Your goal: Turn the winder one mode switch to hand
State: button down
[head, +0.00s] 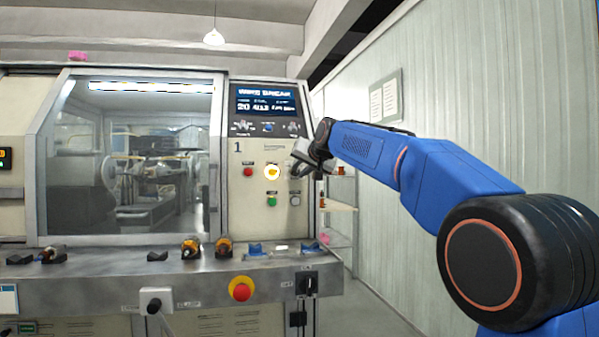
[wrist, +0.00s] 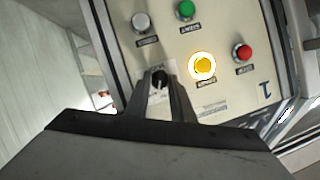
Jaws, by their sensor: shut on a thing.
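The winder one mode switch is a small black knob (wrist: 159,79) on the cream control panel (wrist: 215,30). In the wrist view my gripper (wrist: 160,86) has one finger on each side of the knob and is shut on it. The label by the knob is too small to read, and I cannot tell which mode it points to. In the head view my gripper (head: 298,168) is at the right side of the panel and hides the switch.
Around the switch are a lit yellow button (head: 272,172), a red button (head: 248,172), a green button (head: 271,201) and a white button (head: 295,200). The display (head: 265,101) above reads "WIRE BREAK". A steel ledge (head: 120,282) with small parts runs below.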

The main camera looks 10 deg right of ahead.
jog(key=n+h, duration=0.1)
jog(key=n, duration=0.1)
jog(key=n+h, duration=0.2)
jog(key=n, duration=0.1)
jog(key=shift+a+h, duration=0.3)
jog(key=shift+a, duration=0.1)
jog(key=n+h, duration=0.1)
jog(key=n, duration=0.1)
jog(key=n+h, duration=0.1)
jog(key=n, duration=0.1)
jog(key=shift+a+f+h, duration=0.15)
jog(key=shift+a+h, duration=0.05)
jog(key=shift+h, duration=0.2)
jog(key=shift+n, duration=0.4)
jog(key=c, duration=1.8)
grip_release()
jog(key=shift+c, duration=0.2)
jog(key=shift+t, duration=0.3)
jog(key=v, duration=1.7)
jog(key=shift+a, duration=0.2)
jog(key=shift+s, duration=0.1)
